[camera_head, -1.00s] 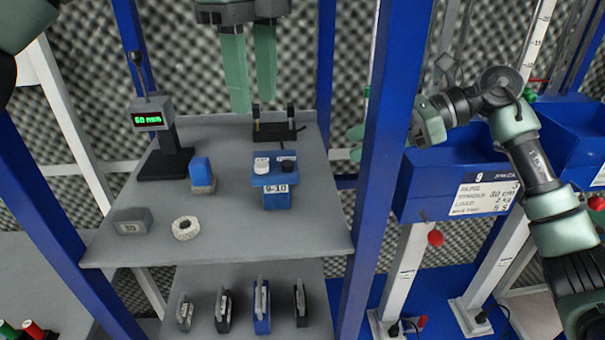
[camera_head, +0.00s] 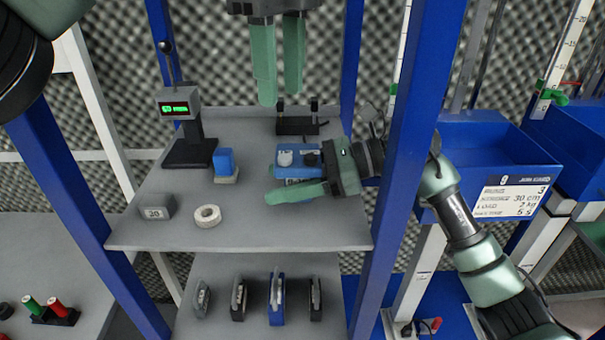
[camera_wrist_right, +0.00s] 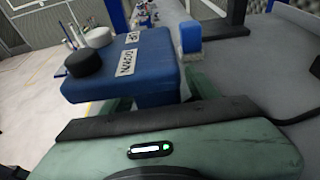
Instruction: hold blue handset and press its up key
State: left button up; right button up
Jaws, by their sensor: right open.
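The blue handset (camera_head: 285,171) stands on the upper grey shelf, with a white round key (camera_head: 285,158) and a black round key (camera_head: 311,159) on top. One finger is mostly hidden behind the handset. My left gripper (camera_head: 279,95) hangs above the shelf's back, fingers down, slightly apart and empty.
A gauge with a green display (camera_head: 175,108), a blue-and-grey block (camera_head: 224,166), a grey block (camera_head: 156,207) and a white ring (camera_head: 207,215) stand left. A black holder (camera_head: 297,125) is behind. A blue post (camera_head: 405,130) rises right, near my right arm.

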jog(key=shift+a+f, duration=0.1)
jog(key=shift+a, duration=0.1)
pick_arm(q)
jog(key=shift+d, duration=0.1)
pick_arm(e)
grip_shut()
pick_arm(q)
grip_shut()
dwell(1.5)
